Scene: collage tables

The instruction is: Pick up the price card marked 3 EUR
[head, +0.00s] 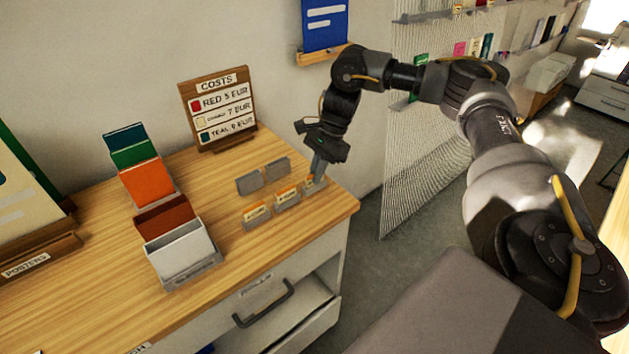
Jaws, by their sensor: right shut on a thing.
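Small orange-and-white price cards stand in grey holders near the right end of the wooden table (225,265). The left card (256,211) and the middle card (287,194) stand free, and their print is too small to read. My right gripper (315,174) points down at the rightmost card (310,181), shut on it. The card is still at its holder (318,187), and the fingers hide part of it, so its marking cannot be read. My left gripper is out of view.
Two empty-looking grey holders (249,183) stand behind the cards. A wooden COSTS board (219,107) leans at the wall. A stepped rack (190,262) with coloured cards stands left. A drawer (290,314) is partly open below. The table's right edge is close to the gripper.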

